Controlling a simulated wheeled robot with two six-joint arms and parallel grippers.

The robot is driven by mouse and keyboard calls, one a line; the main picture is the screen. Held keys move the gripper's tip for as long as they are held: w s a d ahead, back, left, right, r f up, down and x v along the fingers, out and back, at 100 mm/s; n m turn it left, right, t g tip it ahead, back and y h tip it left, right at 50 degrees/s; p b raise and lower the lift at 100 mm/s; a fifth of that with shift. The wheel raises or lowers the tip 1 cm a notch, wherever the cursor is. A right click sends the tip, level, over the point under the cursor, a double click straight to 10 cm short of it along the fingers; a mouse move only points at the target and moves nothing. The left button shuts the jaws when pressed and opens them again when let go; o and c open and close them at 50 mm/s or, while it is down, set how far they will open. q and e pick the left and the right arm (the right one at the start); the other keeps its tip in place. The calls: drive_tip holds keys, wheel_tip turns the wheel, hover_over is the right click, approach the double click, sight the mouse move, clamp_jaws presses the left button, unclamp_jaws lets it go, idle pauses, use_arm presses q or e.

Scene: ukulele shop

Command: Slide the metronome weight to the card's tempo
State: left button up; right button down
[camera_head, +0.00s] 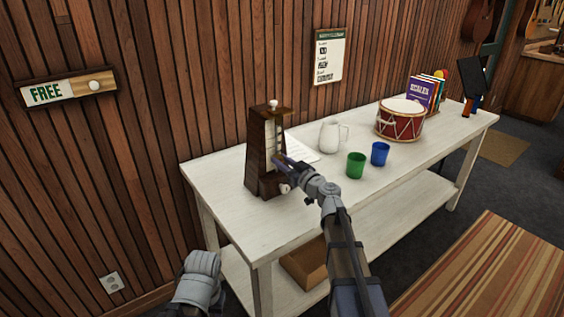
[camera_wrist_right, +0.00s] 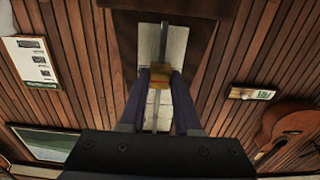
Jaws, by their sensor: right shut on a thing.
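A dark wooden metronome (camera_head: 263,172) stands upright at the near left end of the white table. Its pale scale plate (camera_wrist_right: 178,45) and thin metal rod (camera_wrist_right: 163,35) show in the right wrist view. The brass weight (camera_wrist_right: 159,74) sits on the rod, between the fingers of my right gripper (camera_wrist_right: 160,82), which is shut on it. In the head view this gripper (camera_head: 278,162) is at the metronome's front and hides the weight. My left gripper is out of view.
On the table (camera_head: 233,224) stand a white jug (camera_head: 329,137), a green cup (camera_head: 356,165), a blue cup (camera_head: 380,153), a red drum (camera_head: 400,121) and books (camera_head: 422,93). A printed poster (camera_head: 330,57) and a FREE sign (camera_head: 66,90) hang on the wood wall. The front edge is mostly clear.

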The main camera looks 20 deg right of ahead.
wheel_tip(320, 180, up, 4)
drive_tip(key=p, duration=0.3)
drive_tip(key=shift+f+p, duration=0.1)
drive_tip(key=shift+p, duration=0.25)
drive_tip(key=shift+f, duration=0.15)
drive_tip(key=c, duration=0.6)
unclamp_jaws()
drive_tip(key=shift+s, duration=0.15)
approach(277, 148)
drive_tip(key=shift+s+d, duration=0.1)
drive_tip(key=shift+s, duration=0.3)
